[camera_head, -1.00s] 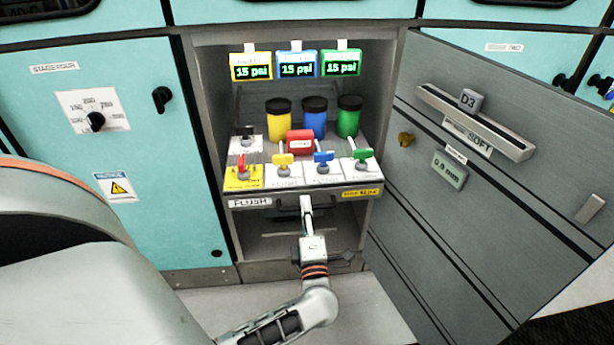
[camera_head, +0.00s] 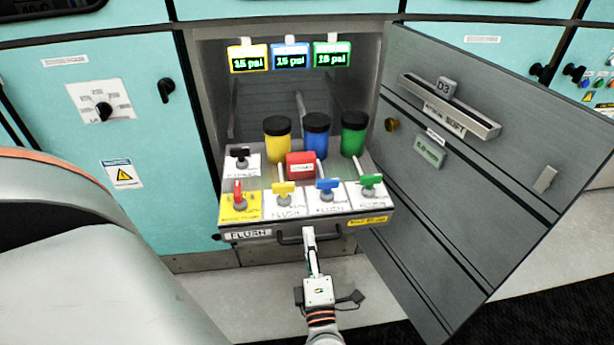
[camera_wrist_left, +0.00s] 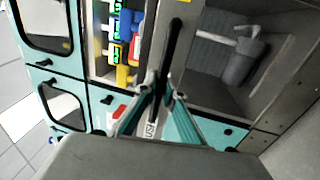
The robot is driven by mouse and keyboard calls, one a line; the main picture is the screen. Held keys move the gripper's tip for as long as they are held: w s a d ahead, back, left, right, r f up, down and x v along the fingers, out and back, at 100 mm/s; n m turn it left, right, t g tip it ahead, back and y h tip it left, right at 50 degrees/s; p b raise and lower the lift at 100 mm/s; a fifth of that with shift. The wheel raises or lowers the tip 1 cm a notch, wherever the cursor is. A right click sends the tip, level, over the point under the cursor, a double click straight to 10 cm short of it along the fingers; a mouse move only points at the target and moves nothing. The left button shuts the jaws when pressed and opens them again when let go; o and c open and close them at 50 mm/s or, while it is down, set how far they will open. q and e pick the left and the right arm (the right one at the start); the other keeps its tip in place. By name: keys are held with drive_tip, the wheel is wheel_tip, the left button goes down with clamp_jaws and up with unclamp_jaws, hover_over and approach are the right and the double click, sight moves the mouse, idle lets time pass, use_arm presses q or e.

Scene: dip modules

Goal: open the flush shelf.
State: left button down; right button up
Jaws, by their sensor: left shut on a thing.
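The flush shelf (camera_head: 335,230) stands pulled out from the cabinet, carrying yellow, blue and green jars, a red block and several small valves. Its front has a FLUSH label (camera_head: 248,234) and a dark bar handle (camera_head: 288,240). My left gripper (camera_head: 309,236) is at the handle's middle, its arm coming up from below. In the left wrist view, the gripper (camera_wrist_left: 160,92) is shut on the dark handle (camera_wrist_left: 172,50), whose lower part lies between the fingertips. My right gripper is not in view.
The grey cabinet door (camera_head: 450,200) hangs open on the right. A teal cabinet front (camera_head: 150,190) with a knob is on the left. Three pressure displays (camera_head: 290,57) hang above the shelf. The left wrist view shows a grey canister (camera_wrist_left: 240,62) in the space below the shelf.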

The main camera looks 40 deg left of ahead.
use_arm(q)
drive_tip(key=shift+d, duration=0.15)
drive_tip(key=c, duration=2.4)
unclamp_jaws()
